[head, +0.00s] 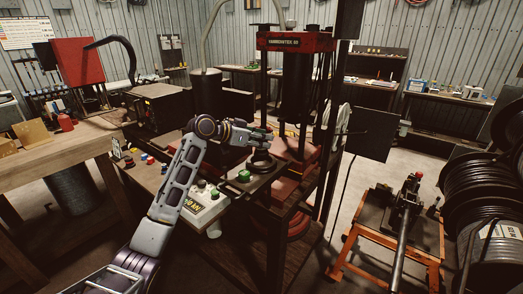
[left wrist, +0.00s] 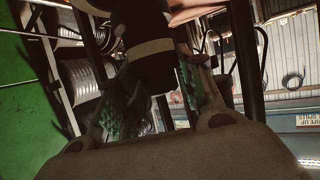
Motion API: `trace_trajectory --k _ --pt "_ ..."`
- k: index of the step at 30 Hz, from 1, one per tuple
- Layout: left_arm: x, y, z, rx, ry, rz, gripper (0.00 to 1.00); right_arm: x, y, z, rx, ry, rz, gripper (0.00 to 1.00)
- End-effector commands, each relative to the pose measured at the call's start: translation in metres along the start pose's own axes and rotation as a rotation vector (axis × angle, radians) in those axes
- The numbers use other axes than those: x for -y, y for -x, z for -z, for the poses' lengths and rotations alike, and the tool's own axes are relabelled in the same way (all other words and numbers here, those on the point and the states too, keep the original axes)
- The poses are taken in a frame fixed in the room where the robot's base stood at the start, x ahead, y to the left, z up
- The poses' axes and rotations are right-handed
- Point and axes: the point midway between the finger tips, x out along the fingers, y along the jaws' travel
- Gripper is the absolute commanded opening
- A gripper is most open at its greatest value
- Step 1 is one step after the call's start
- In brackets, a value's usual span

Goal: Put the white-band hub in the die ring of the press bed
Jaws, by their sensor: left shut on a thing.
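My left gripper (head: 262,138) reaches in from the left over the press bed. In the left wrist view its two green-padded fingers are closed on the sides of a dark cylinder with a pale band, the white-band hub (left wrist: 150,50). In the head view a dark round piece (head: 262,157) shows just below the fingers. I cannot tell there where the hub ends and the die ring begins, or whether they touch. The press (head: 296,42) has a red head and stands behind the gripper. My right gripper is not in view.
A pale control box (head: 203,208) and a green button (head: 244,176) are close in front of the bed. The press's dark uprights stand close to the gripper.

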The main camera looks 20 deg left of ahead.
Motion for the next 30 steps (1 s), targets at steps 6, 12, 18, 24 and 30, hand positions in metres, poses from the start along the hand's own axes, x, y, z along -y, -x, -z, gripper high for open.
trace_trajectory --k 6,12,18,24,30 --pt "0.0 -0.003 -0.006 -0.005 -0.001 0.001 0.0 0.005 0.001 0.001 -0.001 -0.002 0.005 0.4" --pt "0.0 -0.003 -0.006 -0.005 -0.001 0.001 0.0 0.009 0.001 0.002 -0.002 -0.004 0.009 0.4" --pt "0.0 -0.005 -0.011 -0.004 0.001 0.0 0.0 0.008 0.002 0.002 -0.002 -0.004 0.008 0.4" --pt "0.0 -0.012 -0.029 -0.003 0.003 0.0 0.0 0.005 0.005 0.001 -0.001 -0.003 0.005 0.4" --pt "0.0 -0.017 -0.04 -0.005 0.001 0.001 0.0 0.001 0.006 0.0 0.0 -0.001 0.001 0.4"
